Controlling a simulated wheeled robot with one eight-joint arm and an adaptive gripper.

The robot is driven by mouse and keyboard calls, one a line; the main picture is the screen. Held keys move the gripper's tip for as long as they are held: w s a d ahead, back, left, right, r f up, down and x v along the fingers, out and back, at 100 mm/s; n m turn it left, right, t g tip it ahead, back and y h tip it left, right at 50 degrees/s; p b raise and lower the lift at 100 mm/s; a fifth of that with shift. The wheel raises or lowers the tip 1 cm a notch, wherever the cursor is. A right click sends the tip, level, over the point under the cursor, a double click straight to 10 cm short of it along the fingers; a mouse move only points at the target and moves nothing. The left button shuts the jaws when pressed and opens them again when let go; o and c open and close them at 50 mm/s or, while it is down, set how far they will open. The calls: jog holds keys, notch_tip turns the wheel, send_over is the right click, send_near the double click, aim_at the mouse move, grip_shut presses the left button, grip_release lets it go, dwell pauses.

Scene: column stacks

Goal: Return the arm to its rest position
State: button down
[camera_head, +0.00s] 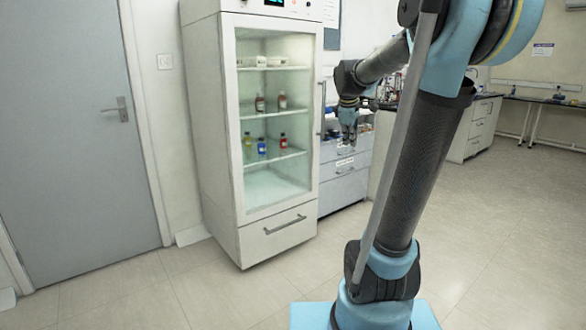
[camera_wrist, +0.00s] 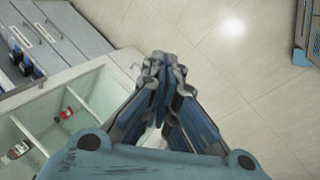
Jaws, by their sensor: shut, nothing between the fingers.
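My gripper (camera_head: 348,138) hangs from my raised arm in the head view, in front of the grey drawers and to the right of the glass-front cabinet. In the wrist view my gripper (camera_wrist: 160,62) points away over the floor, its fingertips together with nothing between them. My blue and black arm fills the right half of the head view. Part of the gripper is small and dark in the head view.
A tall white cabinet (camera_head: 228,128) with a glass door and bottles on its shelves stands left of my arm. Grey drawers (camera_head: 341,186) stand beside it. A grey door (camera_head: 72,185) is at the far left. Open floor (camera_head: 500,240) lies to the right.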

jog(key=s+f+m, duration=0.4)
jog(key=s+f, duration=0.3)
jog(key=s, duration=0.3)
jog(key=s+a+f+m+g+y, duration=0.1)
jog(key=s+f+m, duration=0.3)
jog(key=s+f, duration=0.3)
jog(key=s+f+m+g, duration=0.1)
jog(key=s+f+m, duration=0.3)
jog(key=s, duration=1)
notch_tip(320, 180, down, 4)
jog(key=shift+s+a+r+y, duration=0.2)
jog(key=shift+a+r+y, duration=0.05)
jog(key=shift+a+y, duration=0.15)
